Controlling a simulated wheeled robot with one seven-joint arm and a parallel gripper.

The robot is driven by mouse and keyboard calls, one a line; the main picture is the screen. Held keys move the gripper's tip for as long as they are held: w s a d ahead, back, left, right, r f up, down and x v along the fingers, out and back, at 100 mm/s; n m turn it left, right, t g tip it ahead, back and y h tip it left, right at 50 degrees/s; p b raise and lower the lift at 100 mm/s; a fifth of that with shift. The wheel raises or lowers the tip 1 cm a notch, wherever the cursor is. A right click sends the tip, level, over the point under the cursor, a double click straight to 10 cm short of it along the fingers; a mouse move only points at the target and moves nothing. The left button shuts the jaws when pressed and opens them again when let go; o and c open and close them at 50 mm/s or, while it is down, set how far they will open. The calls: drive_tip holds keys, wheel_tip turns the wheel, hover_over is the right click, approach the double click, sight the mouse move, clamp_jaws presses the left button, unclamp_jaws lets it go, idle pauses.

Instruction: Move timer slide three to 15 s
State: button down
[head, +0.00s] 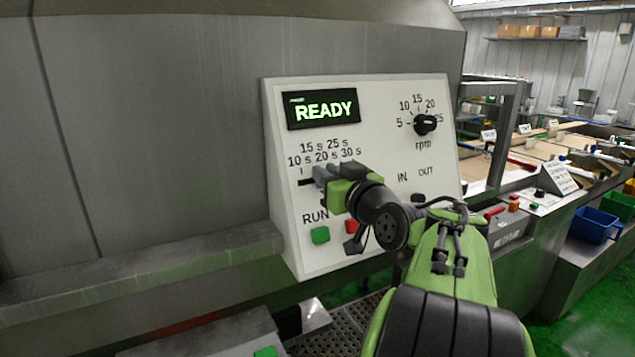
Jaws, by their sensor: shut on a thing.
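A white control panel (285,230) stands at the middle of the head view, with a lit display reading READY (323,109). Under the display is a timer scale (325,152) marked 10 s to 30 s. My gripper (318,178) is at the slide slot just below this scale, toward its left part, shut on the slide knob. The knob itself is mostly hidden by the fingers, so its exact mark cannot be read. A short dark stretch of slot (305,183) shows left of the fingers. No number three is legible on the panel.
A black rpm dial (425,124) sits at the upper right of the panel. A green RUN button (320,235) and a red button (351,227) lie below my gripper. Grey metal housing (150,120) fills the left. A second bench with blue bins (592,224) is at right.

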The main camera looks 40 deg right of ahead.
drive_tip(key=shift+a, duration=0.1)
drive_tip(key=c, duration=1.4)
unclamp_jaws()
drive_tip(key=shift+c, duration=0.2)
drive_tip(key=o, duration=0.4)
drive_tip(key=shift+w+f, duration=0.1)
drive_tip(key=shift+c, duration=0.2)
drive_tip(key=b+v, duration=0.3)
drive_tip(key=v, duration=1.2)
drive_tip(key=shift+s+b, duration=0.3)
drive_tip(key=shift+s, duration=0.1)
drive_tip(key=shift+a, duration=0.15)
